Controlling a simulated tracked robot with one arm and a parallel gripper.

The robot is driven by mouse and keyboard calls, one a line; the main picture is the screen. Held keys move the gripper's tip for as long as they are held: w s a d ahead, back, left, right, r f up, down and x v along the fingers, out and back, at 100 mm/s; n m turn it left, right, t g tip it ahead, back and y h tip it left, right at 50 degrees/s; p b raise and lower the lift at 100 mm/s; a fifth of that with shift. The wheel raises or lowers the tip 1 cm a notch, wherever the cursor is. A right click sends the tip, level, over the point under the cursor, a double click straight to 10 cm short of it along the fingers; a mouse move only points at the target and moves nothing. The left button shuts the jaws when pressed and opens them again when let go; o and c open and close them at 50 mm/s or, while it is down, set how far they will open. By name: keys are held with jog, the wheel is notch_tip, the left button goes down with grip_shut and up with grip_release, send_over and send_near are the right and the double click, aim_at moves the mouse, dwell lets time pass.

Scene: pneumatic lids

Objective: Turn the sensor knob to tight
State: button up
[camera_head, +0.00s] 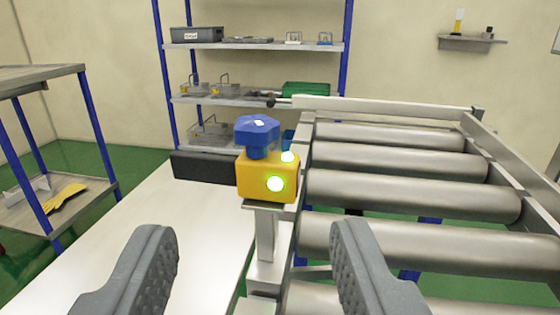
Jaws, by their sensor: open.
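The blue sensor knob (257,131) sits on top of a yellow sensor box (262,183), near the middle of the view. A small white mark shows on the knob's top. Two green-white lights glow on the box, one on its front and one near its upper right corner. The box stands on a metal post at the side of the roller conveyor. My gripper (252,255) is open and empty. Its two grey fingers are nearer to the camera, lower in the picture, one on each side of the post. They are apart from the knob.
A roller conveyor (405,186) fills the right side. A pale table top (165,230) lies to the left, with a black box (205,167) at its far end. Blue-framed shelves (255,45) stand behind, and another rack (40,75) stands at far left.

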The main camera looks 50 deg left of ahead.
aim_at(259, 134)
jog(key=b+x, duration=0.1)
jog(key=x, duration=1.2)
jog(key=c, duration=1)
jog(key=shift+d+r, duration=0.1)
